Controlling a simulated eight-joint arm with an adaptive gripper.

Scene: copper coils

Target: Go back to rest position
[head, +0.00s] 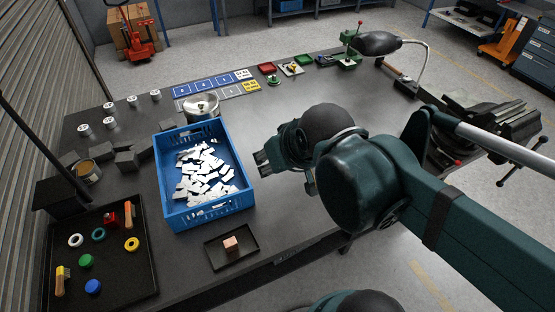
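My gripper (263,163) is at the end of my dark green arm, above the grey worktable (290,215), just right of the blue crate (215,210). It points left. Its fingers are small and dark here, so I cannot tell whether they are open or shut, and I see no object held in them. A small copper-coloured block (231,243) sits on a small black tray (247,255) near the table's front edge, below and apart from my gripper.
The blue crate holds many white pieces. A black tray (140,290) with coloured rings and caps lies front left. A metal pot (201,107) stands behind the crate. A desk lamp (377,43) and a vise (500,122) are at the right. The table's centre looks clear.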

